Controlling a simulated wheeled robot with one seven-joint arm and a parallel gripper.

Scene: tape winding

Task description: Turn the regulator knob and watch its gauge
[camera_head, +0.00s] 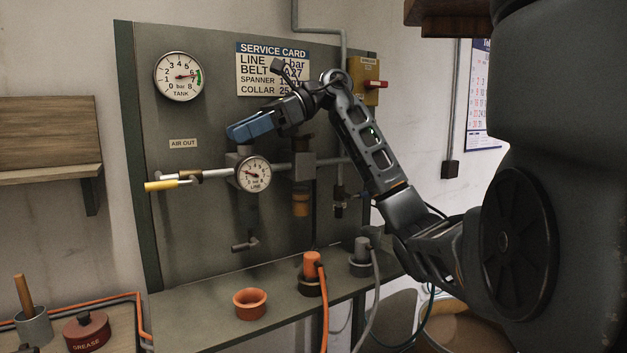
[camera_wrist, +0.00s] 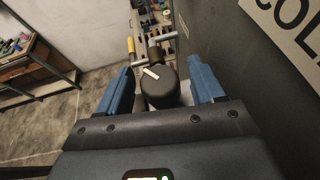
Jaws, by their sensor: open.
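The regulator knob (camera_wrist: 158,92) is a dark round cap with a white pointer mark in the wrist view. It lies between the two blue fingers of my gripper (camera_wrist: 158,70), with gaps on both sides. In the head view my gripper (camera_head: 250,127) is above the regulator's grey body and hides the knob. The round white LINE gauge (camera_head: 254,174) is below the fingers. Its needle points to the left, but the exact reading is too small to tell. The service card (camera_head: 258,66) on the panel is partly covered by my arm.
A yellow-handled valve (camera_head: 161,185) is on the pipe to the left. An orange cup (camera_head: 250,304) and an orange plug (camera_head: 311,266) are on the ledge below. A yellow box (camera_head: 369,80) is behind my arm.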

